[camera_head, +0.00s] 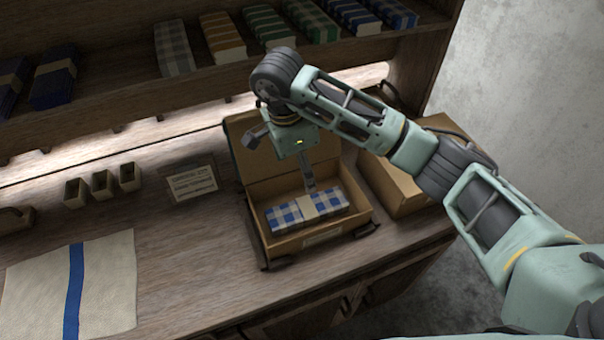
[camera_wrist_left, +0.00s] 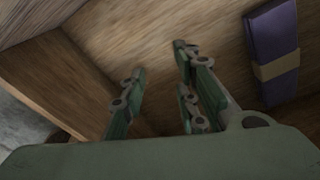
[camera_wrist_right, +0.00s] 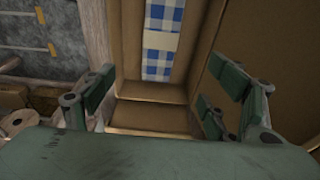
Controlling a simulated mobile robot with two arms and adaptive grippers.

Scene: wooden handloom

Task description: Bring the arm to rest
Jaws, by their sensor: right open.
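My right gripper (camera_head: 283,160) is above an open cardboard box (camera_head: 318,240) on the wooden bench. It is open with nothing between its fingers. In the right wrist view the right gripper's fingers (camera_wrist_right: 160,95) stand wide apart over the box. A folded blue-and-white checked cloth (camera_head: 285,217) with a pale band lies inside the box; it also shows in the right wrist view (camera_wrist_right: 158,65). My left gripper (camera_wrist_left: 160,90) shows only in its own wrist view, with its fingers apart and empty, near wooden boards.
A shelf (camera_head: 120,107) with several folded cloths runs along the back. A second box (camera_head: 395,188) stands right of the open one. A small sign (camera_head: 191,184), small wooden holders (camera_head: 103,184) and a blue-striped cloth (camera_head: 110,270) are at left. A dark banded bundle (camera_wrist_left: 273,50) is near the left gripper.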

